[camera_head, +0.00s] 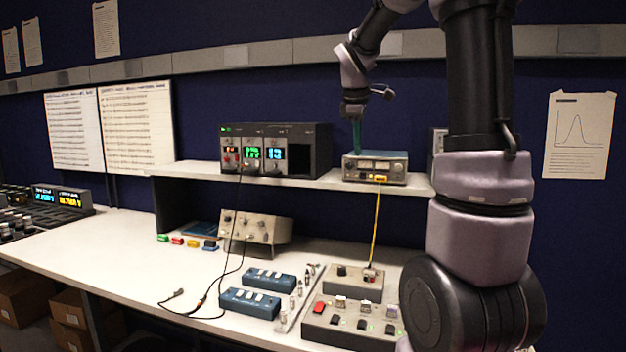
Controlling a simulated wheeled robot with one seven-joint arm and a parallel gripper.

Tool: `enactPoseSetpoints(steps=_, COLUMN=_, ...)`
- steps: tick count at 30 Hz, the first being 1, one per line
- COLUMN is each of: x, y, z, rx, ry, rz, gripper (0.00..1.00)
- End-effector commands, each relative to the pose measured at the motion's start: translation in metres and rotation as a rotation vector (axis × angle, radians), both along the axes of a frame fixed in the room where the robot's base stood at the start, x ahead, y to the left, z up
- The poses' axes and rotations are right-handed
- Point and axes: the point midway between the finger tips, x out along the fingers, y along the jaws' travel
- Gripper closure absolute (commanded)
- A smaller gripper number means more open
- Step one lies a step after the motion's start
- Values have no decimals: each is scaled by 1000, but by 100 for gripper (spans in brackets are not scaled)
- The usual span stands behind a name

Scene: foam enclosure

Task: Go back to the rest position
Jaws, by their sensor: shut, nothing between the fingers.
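My gripper (357,150) points straight down over the shelf, its narrow teal fingers together and empty. The fingertips are at the top rear edge of a beige instrument (374,167). I cannot tell whether they touch it or stand behind it. My arm comes down from the top of the picture and its large links cover the right part of the desk and shelf.
A white shelf (190,170) also carries a black rack (310,140) with lit displays. A yellow cable (375,220) hangs from the beige instrument to a small grey box (352,283) on the desk. Blue boxes (249,303) and a button panel (345,328) stand nearby. The desk's left middle is clear.

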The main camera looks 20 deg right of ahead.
Motion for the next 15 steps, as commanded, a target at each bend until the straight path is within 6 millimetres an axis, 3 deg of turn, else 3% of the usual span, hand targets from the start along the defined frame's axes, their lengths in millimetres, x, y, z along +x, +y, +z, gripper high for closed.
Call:
enactPoseSetpoints(steps=4, x=-8, y=4, z=3, rx=21, ry=-17, rz=-32, gripper=100)
enactPoseSetpoints(steps=7, x=-31, y=16, z=11, rx=84, ry=-66, rz=-129, gripper=100)
enactPoseSetpoints(steps=15, x=-138, y=68, z=20, rx=439, ry=-238, rz=-614, gripper=100)
